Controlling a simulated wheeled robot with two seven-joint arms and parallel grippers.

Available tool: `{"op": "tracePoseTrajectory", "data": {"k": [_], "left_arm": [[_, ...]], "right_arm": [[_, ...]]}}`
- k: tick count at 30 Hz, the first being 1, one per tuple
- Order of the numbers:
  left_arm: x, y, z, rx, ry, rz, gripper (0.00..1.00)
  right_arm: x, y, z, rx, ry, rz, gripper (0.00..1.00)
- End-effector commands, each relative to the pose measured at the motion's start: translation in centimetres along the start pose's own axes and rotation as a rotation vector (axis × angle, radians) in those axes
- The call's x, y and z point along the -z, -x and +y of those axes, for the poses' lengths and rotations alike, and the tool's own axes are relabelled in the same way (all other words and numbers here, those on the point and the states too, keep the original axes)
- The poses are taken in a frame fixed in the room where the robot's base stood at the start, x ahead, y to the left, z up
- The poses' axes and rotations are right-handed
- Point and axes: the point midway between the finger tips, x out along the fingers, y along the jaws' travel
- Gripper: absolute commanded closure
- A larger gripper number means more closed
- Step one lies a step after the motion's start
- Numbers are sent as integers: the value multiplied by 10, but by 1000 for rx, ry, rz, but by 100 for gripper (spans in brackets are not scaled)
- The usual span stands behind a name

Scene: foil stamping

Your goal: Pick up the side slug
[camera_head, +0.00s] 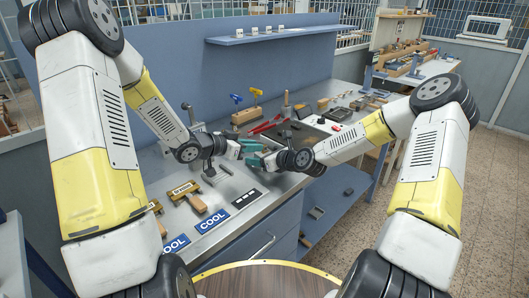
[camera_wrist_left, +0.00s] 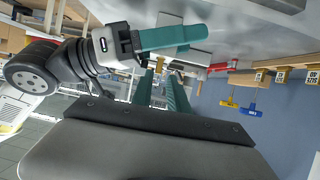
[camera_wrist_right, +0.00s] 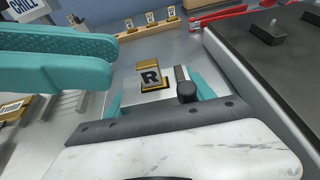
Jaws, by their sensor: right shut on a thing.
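My left gripper (camera_head: 248,145) is close to the right one over the bench. Its teal fingers (camera_wrist_left: 161,80) are apart with a gap between them. A left teal finger (camera_wrist_right: 60,62) shows large in the right wrist view. In the head view the slug is too small to make out.
Wooden-handled holders (camera_head: 185,190) and blue COOL cards (camera_head: 212,221) lie at the front left.

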Motion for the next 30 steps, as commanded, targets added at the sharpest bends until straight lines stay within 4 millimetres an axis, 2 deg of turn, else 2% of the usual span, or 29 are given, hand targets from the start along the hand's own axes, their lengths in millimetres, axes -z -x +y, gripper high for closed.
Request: {"op": "tracePoseTrajectory", "data": {"k": [5, 12, 16, 22, 25, 30], "left_arm": [[-1, -14, 2, -2, 0, -1, 80], [-2, -49, 4, -2, -2, -1, 80], [-2, -56, 3, 1, 0, -1, 80], [-3, -57, 4, 0, 0, -3, 80], [-3, -57, 4, 0, 1, -5, 98], [-4, -57, 4, -1, 1, -7, 100]], "right_arm": [[-1, 0, 0, 0, 1, -1, 100], [-1, 0, 0, 0, 1, -2, 100], [-1, 0, 0, -1, 1, -1, 100], [-1, 0, 3, -6, 3, -1, 100], [-1, 0, 4, -8, 4, -1, 100], [-2, 0, 6, -12, 6, -1, 100]]}}
